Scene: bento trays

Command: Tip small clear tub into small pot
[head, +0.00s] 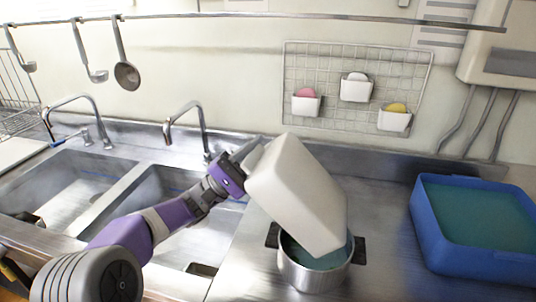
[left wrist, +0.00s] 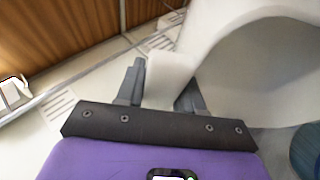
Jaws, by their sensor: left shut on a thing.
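The small tub (head: 300,190) looks whitish and is steeply tilted, with its lower end over the small pot (head: 312,278). The pot is metal with two dark handles and stands on the steel counter. Blue-green contents show inside it below the tub. My left gripper (head: 250,152) is at the tub's upper left side. In the left wrist view my gripper (left wrist: 162,82) is shut on the tub's pale handle, and the tub's body (left wrist: 250,75) curves away to the right. The tub's opening faces away, so its inside is hidden. My right gripper is not seen.
A blue bin (head: 470,262) with teal contents stands right of the pot. Two steel sinks (head: 75,180) with faucets (head: 185,110) lie left. A wire rack (head: 330,65) with sponge holders and a rail with hanging ladles (head: 126,75) are on the wall. Counter between pot and bin is clear.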

